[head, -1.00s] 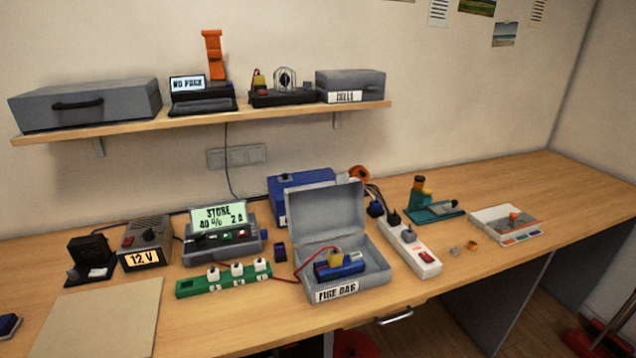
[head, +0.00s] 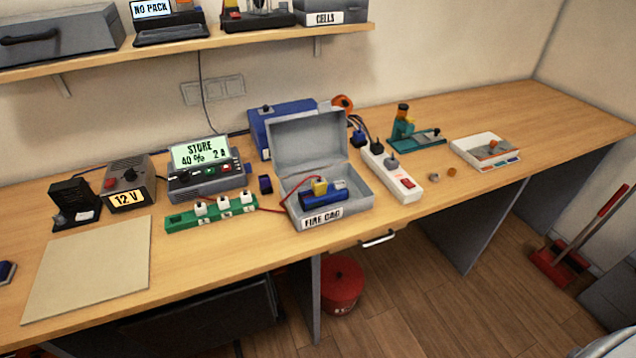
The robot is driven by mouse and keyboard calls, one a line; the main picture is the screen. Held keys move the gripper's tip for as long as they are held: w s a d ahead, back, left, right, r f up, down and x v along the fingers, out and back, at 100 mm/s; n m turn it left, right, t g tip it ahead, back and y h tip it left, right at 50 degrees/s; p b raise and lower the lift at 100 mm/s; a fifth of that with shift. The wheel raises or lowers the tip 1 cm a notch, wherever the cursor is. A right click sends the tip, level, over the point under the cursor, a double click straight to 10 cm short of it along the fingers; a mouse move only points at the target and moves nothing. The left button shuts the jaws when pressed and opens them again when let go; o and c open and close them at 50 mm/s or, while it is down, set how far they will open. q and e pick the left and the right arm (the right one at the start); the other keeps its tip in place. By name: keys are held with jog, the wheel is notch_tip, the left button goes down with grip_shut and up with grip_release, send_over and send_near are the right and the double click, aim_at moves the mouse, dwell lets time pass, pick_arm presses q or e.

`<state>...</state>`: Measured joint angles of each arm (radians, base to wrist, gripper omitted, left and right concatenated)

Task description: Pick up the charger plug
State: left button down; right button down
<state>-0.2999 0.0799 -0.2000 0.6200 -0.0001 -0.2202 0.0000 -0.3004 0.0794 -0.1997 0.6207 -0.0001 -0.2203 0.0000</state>
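A white power strip (head: 405,188) with a red switch lies on the desk right of the open grey box. A black plug (head: 377,147) and a grey plug (head: 392,162) sit on it. A dark blue plug-like piece (head: 358,137) is beside the strip's far end, close to dark cables. I cannot tell which of these is the charger plug. The charger (head: 205,172) has a lit screen reading "STORE 40% 2 A". Neither of my grippers is in view.
The grey box labelled "FIRE BAG" (head: 322,218) holds a blue battery (head: 322,196) with a yellow connector. A green board (head: 212,214) with white plugs lies left of it. A beige mat (head: 88,268) is at front left.

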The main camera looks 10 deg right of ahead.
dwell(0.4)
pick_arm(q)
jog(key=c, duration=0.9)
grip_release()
